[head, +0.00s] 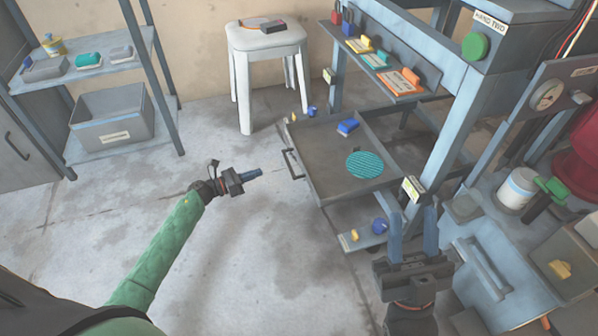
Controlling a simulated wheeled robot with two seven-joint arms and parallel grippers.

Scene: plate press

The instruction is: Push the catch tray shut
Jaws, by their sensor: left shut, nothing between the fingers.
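The catch tray (318,177) is a grey, shallow, open drawer that sticks out of the press frame toward the left. Its dark handle (291,164) is on its left front face. A teal ribbed disc (365,165) and a blue block (348,127) lie in it. My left gripper (258,174) is shut and empty, a short way left of the handle and apart from it. My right gripper (412,236) points up at the lower right, in front of the press leg, with its two fingers spread and nothing seen between them.
The blue-grey press frame (441,130) stands right of the tray, with a green button (475,46) above. A lower shelf (362,240) holds small knobs under the tray. A white stool (266,42) stands behind. Shelves (120,142) are at left. The floor left of the tray is clear.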

